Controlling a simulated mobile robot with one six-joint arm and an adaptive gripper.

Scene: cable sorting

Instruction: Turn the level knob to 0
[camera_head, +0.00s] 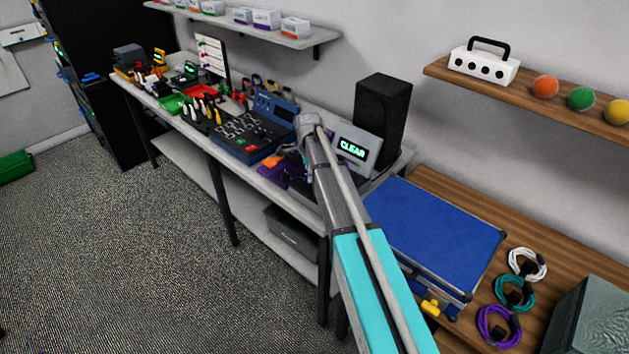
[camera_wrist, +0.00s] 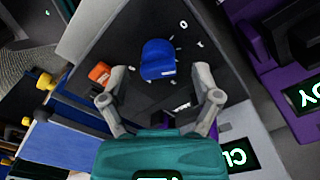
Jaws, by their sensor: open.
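The blue level knob (camera_wrist: 158,60) shows in the wrist view on a dark panel (camera_wrist: 120,40), with white tick marks around it. A white 0 mark (camera_wrist: 183,23) lies to its upper right, and another mark beside it is hard to read. I cannot tell which mark the knob points to. My gripper (camera_wrist: 160,72) is open, its two grey fingers apart on either side of the knob's near side. I cannot tell whether they touch it. In the head view my arm hides the knob.
An orange part (camera_wrist: 98,72) sits near the left finger. A grey display reading CLEAR (camera_head: 352,148) stands beside my arm, with a black speaker (camera_head: 382,115) behind it. A blue case (camera_head: 430,230) lies right of my arm. Tools and a console (camera_head: 235,135) crowd the bench leftward.

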